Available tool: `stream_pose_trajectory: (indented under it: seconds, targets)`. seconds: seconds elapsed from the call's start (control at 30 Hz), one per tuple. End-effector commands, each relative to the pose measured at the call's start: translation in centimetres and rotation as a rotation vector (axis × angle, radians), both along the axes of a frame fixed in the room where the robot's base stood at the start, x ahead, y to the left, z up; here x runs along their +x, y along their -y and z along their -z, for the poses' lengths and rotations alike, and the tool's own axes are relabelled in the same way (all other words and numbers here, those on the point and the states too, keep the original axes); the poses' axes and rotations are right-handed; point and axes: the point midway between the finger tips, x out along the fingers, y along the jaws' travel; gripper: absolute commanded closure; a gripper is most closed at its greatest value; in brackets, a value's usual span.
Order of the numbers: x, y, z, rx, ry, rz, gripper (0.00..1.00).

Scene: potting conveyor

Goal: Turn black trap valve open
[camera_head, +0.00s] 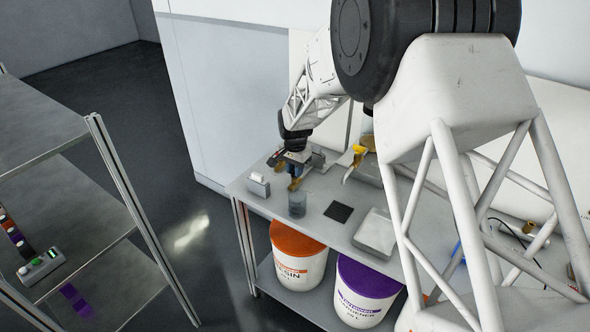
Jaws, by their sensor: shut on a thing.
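My gripper (295,184) is at the left part of the workbench, pointing down, with orange-yellow fingertips. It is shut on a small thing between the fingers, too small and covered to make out. A clear grey-tinted jar (297,206) stands on the bench just below and in front of the fingertips. I cannot tell whether the two touch. The black trap valve cannot be picked out clearly; the gripper covers that spot, and its handle position cannot be read.
A small white-topped block (257,185) stands left of the gripper. A yellow-handled item (358,153), a black pad (338,212) and a pale tray (376,233) lie to the right. Orange-lidded (298,262) and purple-lidded (365,295) buckets stand below. A metal shelf (60,150) is at left.

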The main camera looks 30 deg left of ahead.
Motion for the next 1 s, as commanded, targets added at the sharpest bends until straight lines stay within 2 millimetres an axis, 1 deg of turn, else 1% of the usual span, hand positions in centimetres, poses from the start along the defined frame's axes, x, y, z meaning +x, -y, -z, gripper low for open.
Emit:
stream_pose_trajectory:
  seconds: [0.33,0.37,0.4,0.43,0.77,0.87,1.0]
  targets:
    - [0.0,0.0,0.1,-0.001,-0.001,0.002,1.0]
    - [0.0,0.0,0.1,-0.001,-0.001,0.002,0.72]
    - [0.0,0.0,0.1,-0.001,-0.001,0.002,0.66]
    - [0.0,0.0,0.1,-0.001,-0.001,0.002,0.63]
    - [0.0,0.0,-0.1,0.0,0.0,0.001,0.63]
    - [0.0,0.0,-0.5,0.0,0.0,0.001,0.63]
    - [0.0,0.0,-1.6,0.001,0.001,0.001,0.63]
